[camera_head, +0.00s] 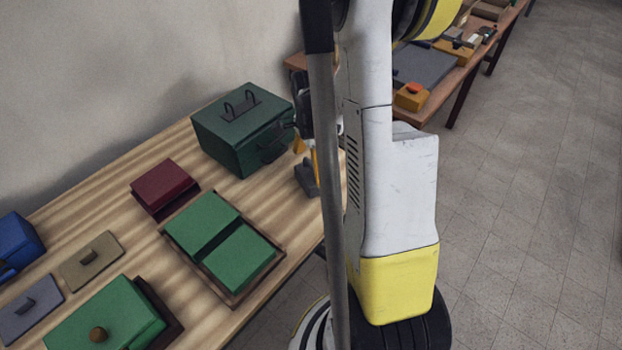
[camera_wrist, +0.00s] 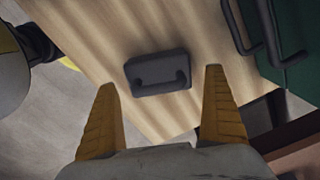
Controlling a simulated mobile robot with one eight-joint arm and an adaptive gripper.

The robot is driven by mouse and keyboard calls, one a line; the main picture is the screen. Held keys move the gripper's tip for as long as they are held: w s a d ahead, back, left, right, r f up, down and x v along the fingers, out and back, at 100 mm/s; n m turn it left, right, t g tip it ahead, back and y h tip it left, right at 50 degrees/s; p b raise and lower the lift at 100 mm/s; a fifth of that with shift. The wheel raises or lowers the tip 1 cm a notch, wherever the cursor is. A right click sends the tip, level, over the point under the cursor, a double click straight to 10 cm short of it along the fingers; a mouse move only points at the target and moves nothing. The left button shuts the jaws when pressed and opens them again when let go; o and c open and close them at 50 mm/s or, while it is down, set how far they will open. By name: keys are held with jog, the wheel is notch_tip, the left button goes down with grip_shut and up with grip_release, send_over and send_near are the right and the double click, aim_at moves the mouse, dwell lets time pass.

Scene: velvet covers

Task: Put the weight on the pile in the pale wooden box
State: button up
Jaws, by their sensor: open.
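A dark grey block with a bar handle, which looks like a weight (camera_wrist: 158,75), lies on the table between and beyond my fingertips in the wrist view. It also shows in the head view (camera_head: 306,181), partly hidden by my arm. My gripper (camera_wrist: 160,82) is open and empty, its orange fingers spread apart with the block ahead of them. Two other handled blocks, one olive (camera_head: 91,261) and one blue-grey (camera_head: 30,309), lie at the table's left. I cannot pick out a pale wooden box with a pile in either view.
A dark green chest (camera_head: 230,147) with handles stands close to the grey block. A brown tray (camera_head: 236,300) holds two green pieces. A maroon piece (camera_head: 163,185), a green knobbed piece (camera_head: 104,322) and a blue object (camera_head: 18,241) share the table. Another table (camera_head: 461,78) stands behind.

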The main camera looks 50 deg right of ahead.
aim_at(310, 173)
notch_tip(310, 173, down, 5)
jog(key=b, duration=0.2)
jog(key=shift+s+f+b, duration=0.1)
jog(key=shift+b, duration=0.25)
jog(key=c, duration=1.2)
jog(key=shift+r, duration=0.25)
